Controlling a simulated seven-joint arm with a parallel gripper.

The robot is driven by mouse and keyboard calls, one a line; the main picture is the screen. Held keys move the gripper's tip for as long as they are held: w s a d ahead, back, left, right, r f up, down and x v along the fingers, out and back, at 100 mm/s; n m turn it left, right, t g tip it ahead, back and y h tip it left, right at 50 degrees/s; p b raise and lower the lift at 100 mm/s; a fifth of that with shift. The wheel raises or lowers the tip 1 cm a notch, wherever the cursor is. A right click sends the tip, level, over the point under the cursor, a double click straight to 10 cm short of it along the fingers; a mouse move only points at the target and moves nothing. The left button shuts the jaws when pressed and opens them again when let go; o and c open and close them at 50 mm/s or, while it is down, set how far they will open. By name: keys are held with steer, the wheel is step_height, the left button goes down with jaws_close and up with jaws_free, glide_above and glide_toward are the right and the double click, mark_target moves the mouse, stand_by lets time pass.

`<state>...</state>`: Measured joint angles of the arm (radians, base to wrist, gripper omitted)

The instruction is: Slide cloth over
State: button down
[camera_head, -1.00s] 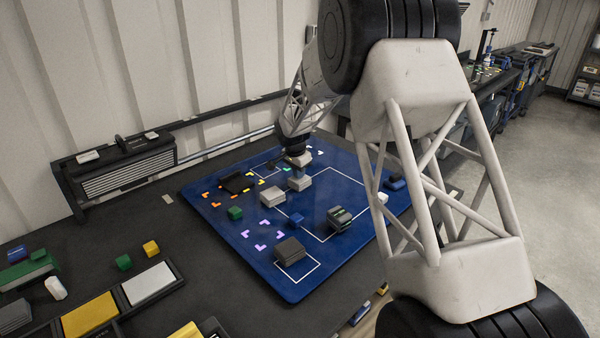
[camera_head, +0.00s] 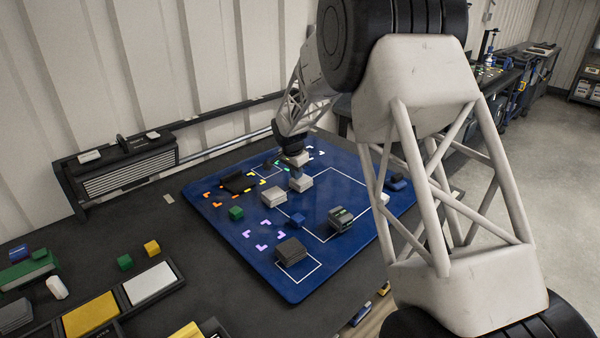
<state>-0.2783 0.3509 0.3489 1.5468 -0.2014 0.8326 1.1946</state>
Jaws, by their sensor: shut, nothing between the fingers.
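My gripper (camera_head: 296,163) is over the back part of the blue mat (camera_head: 335,190), just above and behind a pale block (camera_head: 301,183). It is shut and looks empty, though its fingertips are small and partly blurred. Whether it touches the block I cannot tell. I cannot clearly make out a cloth. A dark grey layered stack (camera_head: 291,251) sits at the white outline near the mat's front, and a flat black piece (camera_head: 238,182) lies on the mat's left part.
On the mat stand a pale block (camera_head: 273,196), a green cube (camera_head: 236,213), a blue block (camera_head: 297,220) and a dark striped block (camera_head: 341,218). A dark rack (camera_head: 119,168) stands at the back left. Trays (camera_head: 150,284) fill the front left.

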mark_target(276, 191)
steer(key=s+a, duration=0.7)
steer(key=shift+s+a, duration=0.1)
steer(key=shift+a, duration=0.05)
steer(key=shift+r, duration=0.1)
stand_by(0.3)
steer(key=s+d+r+n, duration=0.4)
steer(key=s+d+r, duration=1.55)
steer(key=s, duration=0.25)
steer(key=s+d+n, duration=0.2)
steer(key=s+d, duration=0.3)
steer(key=s, duration=0.9)
steer(key=s+d+n+t+y, duration=0.1)
steer(key=s+d, duration=0.4)
steer(key=s, duration=0.9)
steer(key=shift+s+d+n, duration=0.2)
steer(key=shift+s+n, duration=0.15)
steer(key=shift+n, duration=0.55)
stand_by(0.8)
